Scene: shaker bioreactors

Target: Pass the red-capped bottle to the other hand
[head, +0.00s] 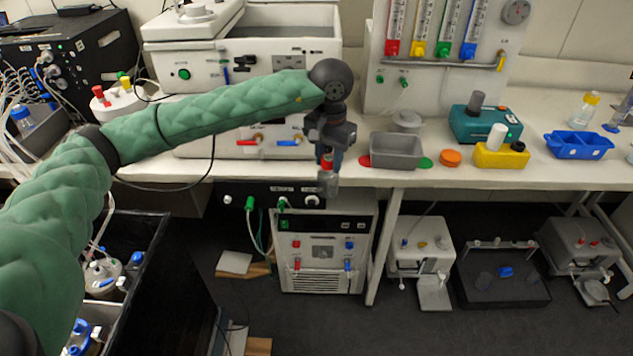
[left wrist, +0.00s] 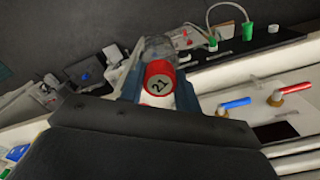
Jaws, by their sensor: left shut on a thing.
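The red-capped bottle (head: 327,182) is a small clear bottle with a red cap. In the head view it hangs upright below my left gripper (head: 327,152), in front of the bench's front edge. My left gripper is shut on it near the cap. In the left wrist view the red cap (left wrist: 160,82) shows the number 21 and sits between the two fingers, with the clear body (left wrist: 160,48) beyond it. My right gripper is in neither view.
A grey bin (head: 397,165) stands on the bench between a red and a green pad. An orange lid (head: 450,158), a yellow device (head: 500,156) and a blue tray (head: 578,158) stand further right. A white unit (head: 323,250) is under the bench.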

